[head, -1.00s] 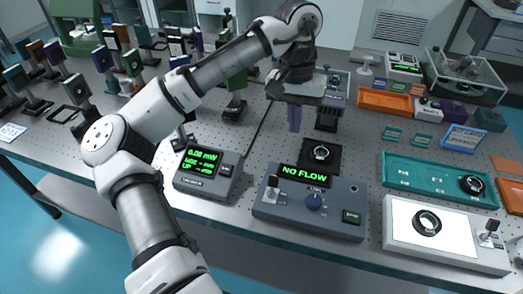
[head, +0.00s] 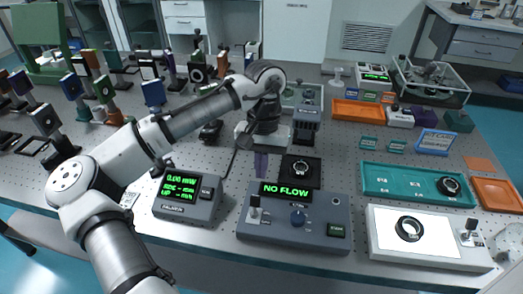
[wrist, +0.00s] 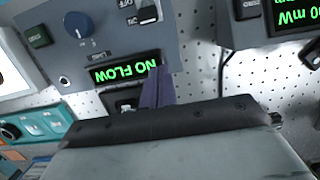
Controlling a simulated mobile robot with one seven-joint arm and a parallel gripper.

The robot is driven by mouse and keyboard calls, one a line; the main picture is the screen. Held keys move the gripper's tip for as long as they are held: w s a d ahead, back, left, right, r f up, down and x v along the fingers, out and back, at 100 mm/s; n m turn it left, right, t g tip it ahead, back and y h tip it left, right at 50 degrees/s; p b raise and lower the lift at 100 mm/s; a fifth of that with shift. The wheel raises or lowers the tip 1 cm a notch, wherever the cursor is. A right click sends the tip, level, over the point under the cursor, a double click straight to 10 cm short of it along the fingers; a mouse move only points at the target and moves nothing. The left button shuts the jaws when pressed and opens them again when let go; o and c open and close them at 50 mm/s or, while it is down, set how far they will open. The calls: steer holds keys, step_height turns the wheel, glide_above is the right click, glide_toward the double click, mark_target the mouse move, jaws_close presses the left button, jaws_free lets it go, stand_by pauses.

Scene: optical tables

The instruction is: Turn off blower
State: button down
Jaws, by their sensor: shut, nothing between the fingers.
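A grey control box (head: 330,238) stands near the table's front edge, its green display reading NO FLOW (head: 287,192). It has a toggle switch (head: 254,207) at its left end, a blue knob (head: 298,217) and a green button (head: 336,230). In the wrist view the box appears upside down, with the toggle switch (wrist: 149,12) beside ON and OFF labels; I cannot tell its setting. My gripper (head: 261,165) points down, its purple fingers shut and empty, behind the display's left end. In the wrist view the fingers (wrist: 155,90) overlap the display's edge. I cannot tell whether they touch it.
A power meter (head: 187,195) with a green readout stands left of the box. A black square mount (head: 300,170) sits just behind it. A white panel (head: 385,240) and a teal tray (head: 400,180) lie right. Optics posts crowd the back left.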

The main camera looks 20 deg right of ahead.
mark_target(260, 190)
steer(key=f, duration=0.3)
steer(key=shift+s+a+f, duration=0.2)
steer(key=shift+s+f, duration=0.05)
steer(key=shift+s, duration=0.1)
steer(key=shift+s+a+r+p, duration=0.65)
steer(key=shift+s+r+p, duration=0.15)
steer(key=shift+s+r, duration=0.1)
steer(key=shift+s+a+r, duration=0.15)
steer(key=shift+s+a, duration=0.1)
steer(key=shift+s, duration=0.25)
steer(key=shift+s+a+r+t+h+b, duration=0.1)
steer(key=shift+t+h+b, duration=0.25)
steer(key=shift+t, duration=0.25)
